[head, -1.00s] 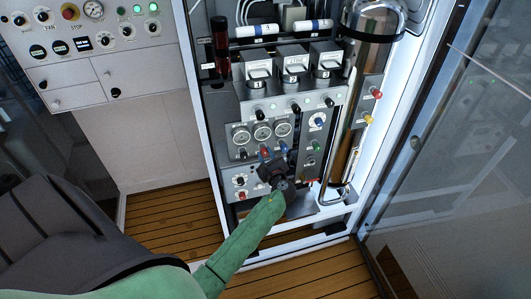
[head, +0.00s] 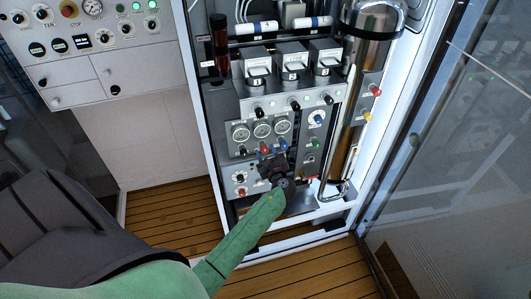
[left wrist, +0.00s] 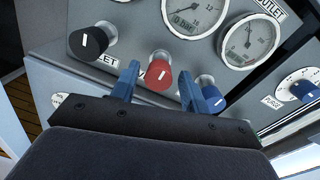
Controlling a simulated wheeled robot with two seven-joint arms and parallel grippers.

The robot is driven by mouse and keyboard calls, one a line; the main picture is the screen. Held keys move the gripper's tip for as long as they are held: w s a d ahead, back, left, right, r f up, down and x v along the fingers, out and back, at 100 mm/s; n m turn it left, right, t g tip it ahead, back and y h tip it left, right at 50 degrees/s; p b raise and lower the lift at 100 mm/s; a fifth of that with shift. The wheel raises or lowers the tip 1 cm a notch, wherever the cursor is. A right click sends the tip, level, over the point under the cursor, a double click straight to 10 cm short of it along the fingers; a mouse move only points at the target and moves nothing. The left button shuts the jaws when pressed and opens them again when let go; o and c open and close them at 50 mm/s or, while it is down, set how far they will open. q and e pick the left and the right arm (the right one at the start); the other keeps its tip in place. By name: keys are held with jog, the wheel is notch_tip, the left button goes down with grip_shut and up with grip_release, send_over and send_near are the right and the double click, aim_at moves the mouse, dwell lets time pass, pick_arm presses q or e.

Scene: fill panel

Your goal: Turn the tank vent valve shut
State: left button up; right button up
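A row of three valve knobs, black (left wrist: 93,42), red (left wrist: 159,75) and blue (left wrist: 203,85), sits under the gauges on the grey panel. The label by the red knob starts with "V"; the rest is hidden. My left gripper (left wrist: 157,88) is open, its two blue fingers on either side of the red knob, with gaps visible. I cannot tell how deep the fingers reach around it. In the head view, the left gripper (head: 271,164) is just below the red knob (head: 265,150). My right gripper is not in view.
Several round gauges (head: 262,130) sit above the knobs, and a purge knob (left wrist: 305,90) is to the right. A shiny upright cylinder (head: 349,120) stands right of the panel. The white cabinet frame (head: 196,130) and a glass door (head: 450,170) flank the space.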

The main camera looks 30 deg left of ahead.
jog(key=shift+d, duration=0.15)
pick_arm(q)
jog(key=shift+s+d+f+b, duration=0.15)
jog(key=shift+s+d+b, duration=0.15)
jog(key=shift+b, duration=0.1)
jog(key=b+v, duration=0.3)
jog(key=v, duration=0.4)
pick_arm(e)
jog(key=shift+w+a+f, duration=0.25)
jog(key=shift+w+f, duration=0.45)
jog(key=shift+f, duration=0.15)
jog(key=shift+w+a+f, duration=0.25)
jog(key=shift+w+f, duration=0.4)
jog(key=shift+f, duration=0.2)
